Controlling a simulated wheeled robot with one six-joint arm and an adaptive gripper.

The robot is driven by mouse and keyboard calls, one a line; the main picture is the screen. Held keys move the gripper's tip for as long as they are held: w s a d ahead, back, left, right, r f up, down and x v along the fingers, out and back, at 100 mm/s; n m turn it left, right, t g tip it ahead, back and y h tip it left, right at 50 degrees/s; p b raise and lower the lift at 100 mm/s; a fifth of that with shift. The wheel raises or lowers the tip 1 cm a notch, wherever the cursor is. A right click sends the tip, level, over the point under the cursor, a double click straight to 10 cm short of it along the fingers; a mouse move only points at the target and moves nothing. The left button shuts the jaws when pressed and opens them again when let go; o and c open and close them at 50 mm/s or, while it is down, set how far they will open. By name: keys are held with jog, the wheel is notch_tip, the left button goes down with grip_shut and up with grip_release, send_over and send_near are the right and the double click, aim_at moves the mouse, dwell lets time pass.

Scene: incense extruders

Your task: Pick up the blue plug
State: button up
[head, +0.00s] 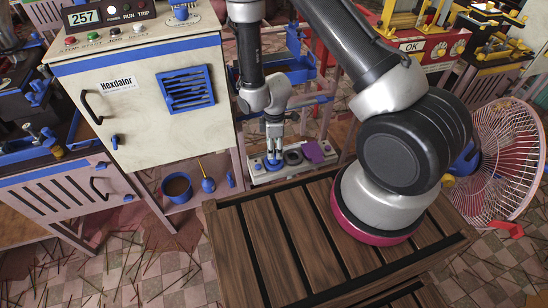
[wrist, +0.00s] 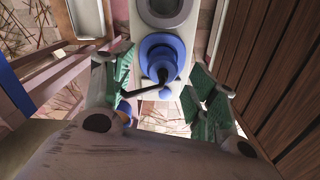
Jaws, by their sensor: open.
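The blue plug (wrist: 160,50) is round and stepped, with a dark centre. It sits on a narrow pale plate (wrist: 118,47) beside a grey ring-shaped opening. In the head view the plug (head: 272,163) shows small, just below my gripper (head: 274,142). In the wrist view my gripper (wrist: 161,95) is open, its green-padded fingers apart on the left and right. The plug lies between and a little beyond the fingertips in that picture. I see no contact, and nothing is held. A thin dark rod shows by the plug's near side.
A dark ring (head: 293,157) and a purple piece (head: 316,151) sit on the plate right of the plug. A slatted wooden crate (head: 205,235) stands close in front. The white Hexdalor cabinet (head: 140,120) rises on the left. A blue pot (head: 164,190) stands below it.

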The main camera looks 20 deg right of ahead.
notch_tip(320, 180, down, 4)
jog(key=shift+s+a+f, duration=0.1)
jog(key=shift+s+f, duration=0.05)
jog(key=shift+f, duration=0.05)
jog(key=c, duration=1.1)
notch_tip(320, 180, up, 8)
jog(key=shift+r, duration=0.25)
jog(key=d, duration=0.8)
jog(key=shift+a+f, duration=0.1)
jog(key=shift+f, duration=2.65)
